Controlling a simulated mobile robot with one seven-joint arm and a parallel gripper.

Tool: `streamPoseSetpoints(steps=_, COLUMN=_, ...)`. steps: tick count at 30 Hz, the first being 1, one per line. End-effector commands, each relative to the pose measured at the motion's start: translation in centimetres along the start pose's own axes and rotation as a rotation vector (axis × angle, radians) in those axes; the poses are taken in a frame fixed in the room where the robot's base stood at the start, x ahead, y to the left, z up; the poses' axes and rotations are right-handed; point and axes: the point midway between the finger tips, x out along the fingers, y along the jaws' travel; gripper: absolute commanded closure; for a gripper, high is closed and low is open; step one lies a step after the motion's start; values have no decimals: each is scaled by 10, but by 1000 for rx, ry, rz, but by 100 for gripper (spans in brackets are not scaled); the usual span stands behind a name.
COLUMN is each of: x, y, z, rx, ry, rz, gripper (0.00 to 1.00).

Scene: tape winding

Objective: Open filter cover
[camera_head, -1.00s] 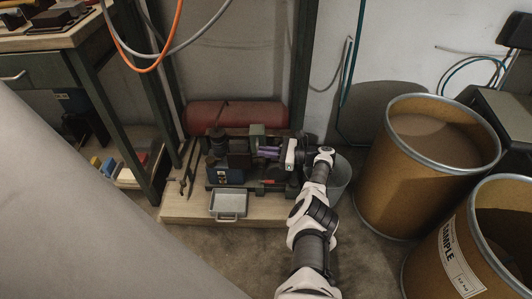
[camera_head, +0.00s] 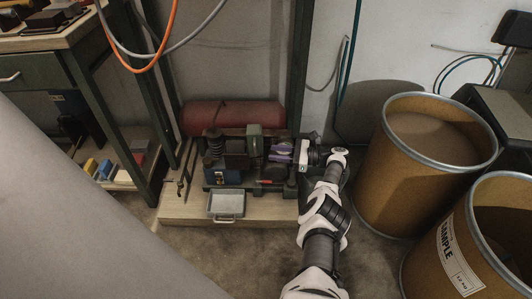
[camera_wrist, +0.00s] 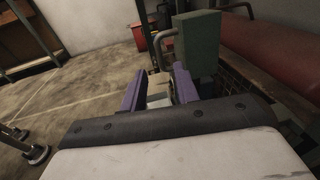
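A green upright block (camera_head: 254,139) stands on the machine; it may be the filter cover, but I cannot tell for sure. In the wrist view the green block (camera_wrist: 198,46) is ahead and right of centre, with a bent metal handle (camera_wrist: 162,42) on its left side. My gripper (camera_head: 277,151) is to the right of the block. Its two purple fingers are spread, with a gap between them in the wrist view (camera_wrist: 157,80). The handle appears just beyond the fingertips, and nothing is visibly held.
The machine sits on a low wooden platform (camera_head: 180,213) with a grey tray (camera_head: 226,205) at its front. A red cylinder (camera_head: 232,115) lies behind it. A brown drum (camera_head: 420,165) stands to the right of my arm. The floor in front is clear.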

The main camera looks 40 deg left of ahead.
Motion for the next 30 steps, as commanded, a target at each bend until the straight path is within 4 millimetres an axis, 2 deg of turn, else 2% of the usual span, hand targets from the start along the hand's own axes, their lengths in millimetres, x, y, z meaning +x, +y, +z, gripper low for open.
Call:
streamPoseSetpoints(steps=1, x=-14, y=0, z=-3, rx=0, ry=0, rz=-4, gripper=69)
streamPoseSetpoints(steps=6, x=-51, y=0, z=-4, rx=0, ry=0, rz=-2, gripper=69)
streamPoseSetpoints(steps=12, x=-78, y=0, z=-3, rx=0, ry=0, rz=0, gripper=69)
streamPoseSetpoints(steps=18, x=-85, y=0, z=-1, rx=0, ry=0, rz=2, gripper=69)
streamPoseSetpoints(steps=30, x=-85, y=0, z=-1, rx=0, ry=1, rz=2, gripper=69)
